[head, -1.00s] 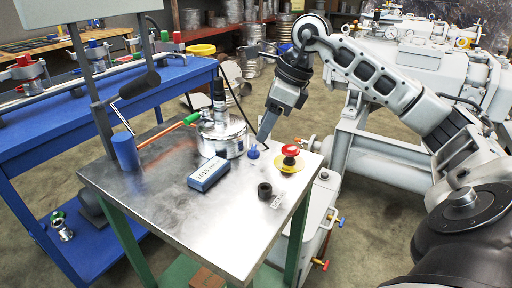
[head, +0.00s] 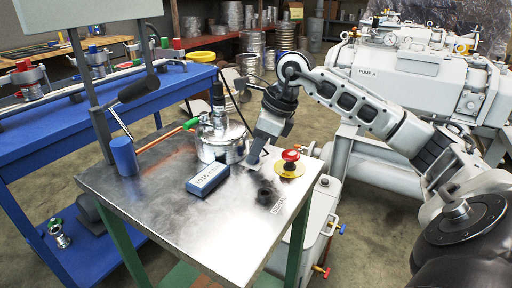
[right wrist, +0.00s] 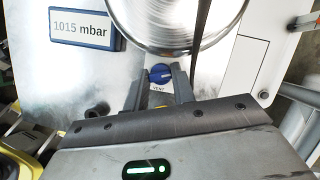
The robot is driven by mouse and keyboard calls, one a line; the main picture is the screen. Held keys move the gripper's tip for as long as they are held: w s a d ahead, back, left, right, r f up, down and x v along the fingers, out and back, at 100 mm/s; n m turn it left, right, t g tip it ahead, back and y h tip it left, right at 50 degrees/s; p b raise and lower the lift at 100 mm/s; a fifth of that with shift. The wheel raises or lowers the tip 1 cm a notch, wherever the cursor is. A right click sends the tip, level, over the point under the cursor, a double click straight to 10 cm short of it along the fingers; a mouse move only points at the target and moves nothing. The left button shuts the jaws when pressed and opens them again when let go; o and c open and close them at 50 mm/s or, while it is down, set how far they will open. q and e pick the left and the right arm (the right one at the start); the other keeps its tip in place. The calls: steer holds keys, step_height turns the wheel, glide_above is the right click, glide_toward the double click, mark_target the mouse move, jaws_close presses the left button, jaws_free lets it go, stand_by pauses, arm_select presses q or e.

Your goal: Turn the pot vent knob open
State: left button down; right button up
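The steel pot (head: 235,143) stands on the metal-topped table, and its rim shows at the top of the right wrist view (right wrist: 180,45). The blue vent knob (right wrist: 160,73), with a white mark and the label VENT below it, sits beside the pot. My right gripper (right wrist: 160,70) is open, with one finger on each side of the knob. I cannot tell whether a finger touches it. In the head view my right gripper (head: 252,160) points down beside the pot and hides the knob. My left gripper is not in view.
A blue pressure display (head: 208,177) reading 1015 mbar lies left of the gripper. A red button (head: 290,155) on a yellow base stands to the right, a black cylinder (head: 265,194) in front. A green-handled valve (head: 191,123) is left of the pot. The table front (head: 210,230) is clear.

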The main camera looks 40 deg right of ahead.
steer(key=m+h, duration=0.1)
steer(key=m, duration=0.2)
steer(key=shift+a+r+m+t, duration=0.1)
steer(key=shift+m+t, duration=0.2)
steer(key=shift+m, duration=0.1)
steer(key=shift+m+h, duration=0.3)
steer(key=shift+m, duration=0.1)
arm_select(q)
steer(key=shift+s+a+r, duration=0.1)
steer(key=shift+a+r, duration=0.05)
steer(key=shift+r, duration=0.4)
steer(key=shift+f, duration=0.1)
arm_select(e)
steer(key=o, duration=1)
steer(key=shift+s, duration=0.1)
